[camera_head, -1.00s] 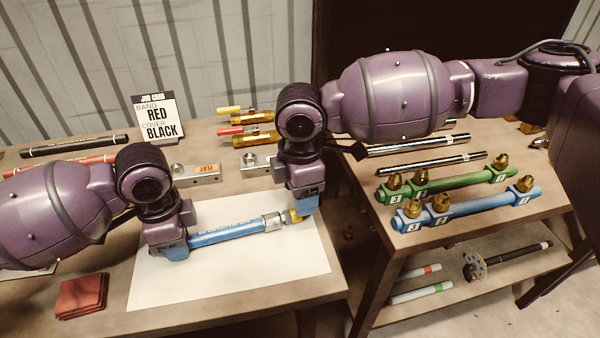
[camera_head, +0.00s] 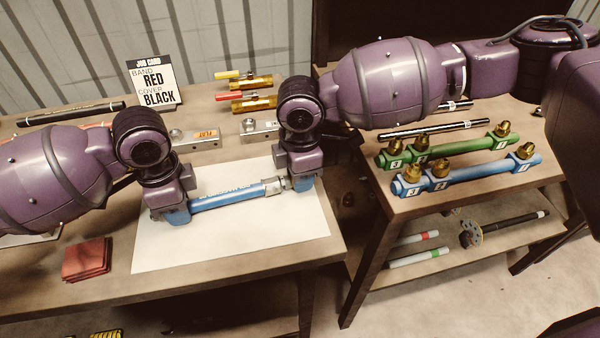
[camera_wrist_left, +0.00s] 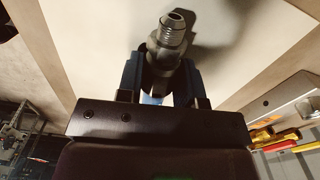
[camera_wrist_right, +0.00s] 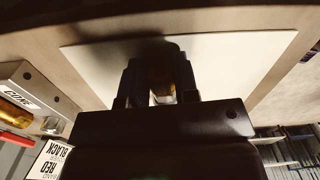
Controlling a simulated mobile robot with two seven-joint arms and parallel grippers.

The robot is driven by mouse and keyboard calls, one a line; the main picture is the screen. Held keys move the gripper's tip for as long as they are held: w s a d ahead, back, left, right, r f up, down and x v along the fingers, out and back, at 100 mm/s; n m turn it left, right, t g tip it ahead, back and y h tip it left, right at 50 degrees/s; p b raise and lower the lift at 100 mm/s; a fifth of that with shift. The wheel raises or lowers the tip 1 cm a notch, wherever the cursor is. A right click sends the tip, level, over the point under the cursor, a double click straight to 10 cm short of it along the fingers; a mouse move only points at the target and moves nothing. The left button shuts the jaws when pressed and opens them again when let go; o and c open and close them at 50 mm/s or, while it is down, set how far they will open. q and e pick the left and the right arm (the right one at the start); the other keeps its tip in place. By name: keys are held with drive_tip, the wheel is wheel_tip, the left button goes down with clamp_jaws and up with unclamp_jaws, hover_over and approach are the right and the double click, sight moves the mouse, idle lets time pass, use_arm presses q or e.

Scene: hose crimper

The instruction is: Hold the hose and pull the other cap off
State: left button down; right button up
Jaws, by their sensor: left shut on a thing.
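A blue hose (camera_head: 228,197) is held level just over a white sheet (camera_head: 240,248). My left gripper (camera_head: 178,213) is shut on its left end. The left wrist view shows a bare threaded metal fitting (camera_wrist_left: 172,33) sticking out past the fingers. My right gripper (camera_head: 302,182) is at the hose's right end, beside a silver fitting (camera_head: 272,186). In the right wrist view a dark yellowish cap (camera_wrist_right: 161,72) shows between its fingers. The shade there hides whether the fingers press on it. In the head view the cap is mostly hidden by the gripper.
A job card (camera_head: 153,83) stands at the back. Metal blocks (camera_head: 196,140) and brass pieces (camera_head: 250,102) lie behind the sheet. A red cloth stack (camera_head: 87,259) is at the front left.

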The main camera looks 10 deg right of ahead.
sight(320, 180)
clamp_jaws()
drive_tip(key=shift+w+d, duration=0.1)
drive_tip(key=shift+d, duration=0.85)
idle(0.8)
drive_tip(key=shift+w+d, duration=0.1)
drive_tip(key=shift+d, duration=1.1)
drive_tip(key=shift+r, duration=2.55)
use_arm(q)
drive_tip(key=c, duration=0.7)
unclamp_jaws()
